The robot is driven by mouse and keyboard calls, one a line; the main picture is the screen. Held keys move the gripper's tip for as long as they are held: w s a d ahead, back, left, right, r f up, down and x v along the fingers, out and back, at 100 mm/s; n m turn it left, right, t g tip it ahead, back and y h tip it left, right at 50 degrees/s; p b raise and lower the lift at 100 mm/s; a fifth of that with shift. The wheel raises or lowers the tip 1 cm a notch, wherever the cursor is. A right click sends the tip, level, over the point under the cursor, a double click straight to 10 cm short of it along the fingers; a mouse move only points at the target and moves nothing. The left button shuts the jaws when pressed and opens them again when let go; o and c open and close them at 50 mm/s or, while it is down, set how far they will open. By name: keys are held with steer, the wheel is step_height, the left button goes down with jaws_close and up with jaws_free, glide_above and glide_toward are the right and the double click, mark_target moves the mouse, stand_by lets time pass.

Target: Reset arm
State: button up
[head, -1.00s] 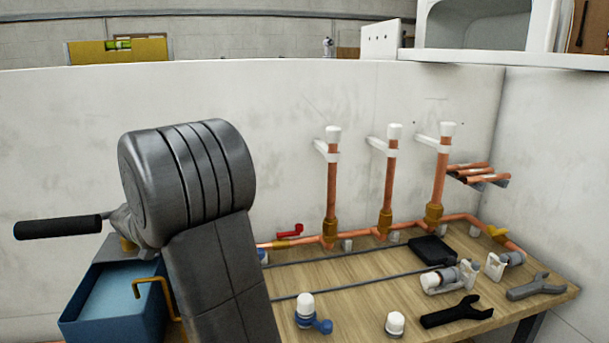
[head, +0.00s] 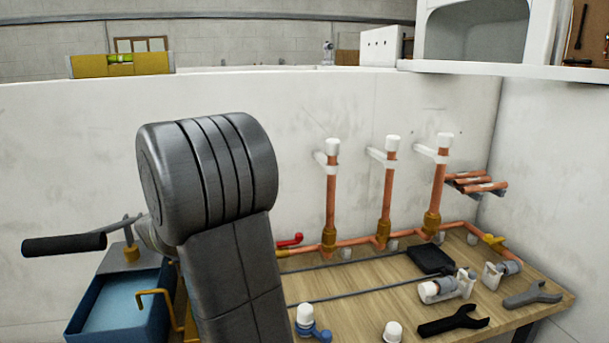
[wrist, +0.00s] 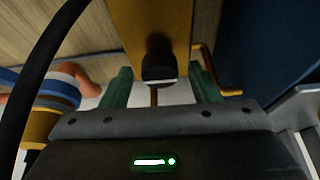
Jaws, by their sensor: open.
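My gripper (wrist: 161,82) shows in the wrist view with its two green fingers apart. Nothing appears clamped between them. A yellow bar (wrist: 150,22) with a dark knob lies in line with the gap; I cannot tell whether anything touches. In the head view my dark grey arm stands left of centre in front of the workbench (head: 375,310), and the gripper is hidden.
A blue bin (head: 115,305) with a bent yellow rod (head: 155,293) stands left of my arm. Copper pipes (head: 387,205) with white caps rise along the wall. The bench holds a black wrench (head: 453,321), a grey wrench (head: 533,295) and a black box (head: 430,259).

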steer(key=shift+n+g+y+p, duration=0.3)
steer(key=shift+n+y+p, duration=0.35)
steer(key=shift+n, duration=1.35)
steer(key=shift+w+d+n+g+y+b, duration=0.1)
steer(key=shift+n+g+y+b, duration=0.35)
steer(key=shift+n, duration=1.55)
steer(key=shift+n+y, duration=0.3)
